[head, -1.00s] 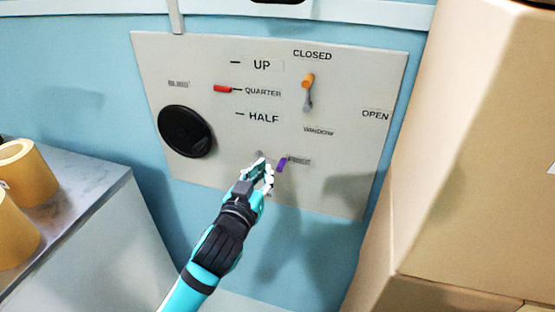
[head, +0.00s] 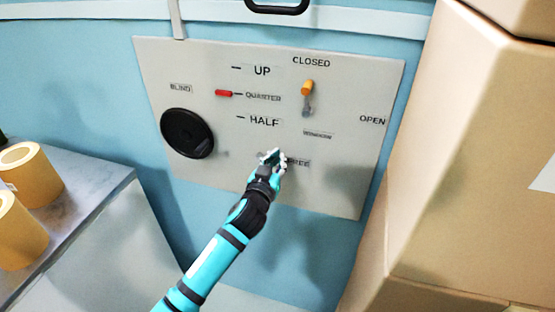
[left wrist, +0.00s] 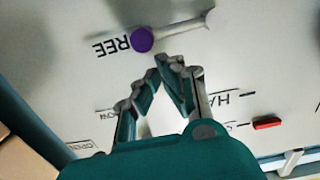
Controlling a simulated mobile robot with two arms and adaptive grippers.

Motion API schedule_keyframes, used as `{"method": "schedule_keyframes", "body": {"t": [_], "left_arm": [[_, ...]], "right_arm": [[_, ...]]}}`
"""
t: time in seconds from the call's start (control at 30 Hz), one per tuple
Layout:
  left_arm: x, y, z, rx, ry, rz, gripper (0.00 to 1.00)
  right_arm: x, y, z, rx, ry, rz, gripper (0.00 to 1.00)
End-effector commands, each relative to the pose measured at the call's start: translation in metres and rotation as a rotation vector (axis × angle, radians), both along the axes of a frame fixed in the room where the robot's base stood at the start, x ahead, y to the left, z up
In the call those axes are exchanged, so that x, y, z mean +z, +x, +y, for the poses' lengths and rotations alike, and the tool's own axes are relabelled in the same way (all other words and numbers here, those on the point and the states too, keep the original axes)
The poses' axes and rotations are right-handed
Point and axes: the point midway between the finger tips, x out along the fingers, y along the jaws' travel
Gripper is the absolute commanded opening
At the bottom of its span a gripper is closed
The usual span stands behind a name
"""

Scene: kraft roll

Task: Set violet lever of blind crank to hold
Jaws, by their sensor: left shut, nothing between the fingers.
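The violet knob (left wrist: 142,39) of the lever shows in the left wrist view, at the end of a pale arm (left wrist: 180,30). It points at the FREE label (left wrist: 111,46), partly covering it. My left gripper (left wrist: 168,66) is shut and empty, its fingertips close to the violet knob; I cannot tell whether they touch. In the head view my left gripper (head: 273,156) is in front of the lever and hides the violet knob. The black round blind crank (head: 187,133) is on the panel to the left. My right gripper is not in view.
The grey panel (head: 340,185) also carries a red pointer (head: 223,93) at QUARTER and an orange-knobbed window lever (head: 307,88) near CLOSED. Large cardboard boxes (head: 470,150) stand close on the right. Kraft rolls (head: 32,175) stand on a counter (head: 100,165) at left.

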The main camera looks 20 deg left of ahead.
Motion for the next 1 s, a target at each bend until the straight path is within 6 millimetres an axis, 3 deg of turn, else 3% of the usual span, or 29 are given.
{"method": "schedule_keyframes", "body": {"t": [1.0], "left_arm": [[-0.017, 0.001, -0.003, 0.0, 0.092, 0.0, 0.0]], "right_arm": [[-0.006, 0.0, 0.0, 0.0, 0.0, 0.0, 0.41]]}}
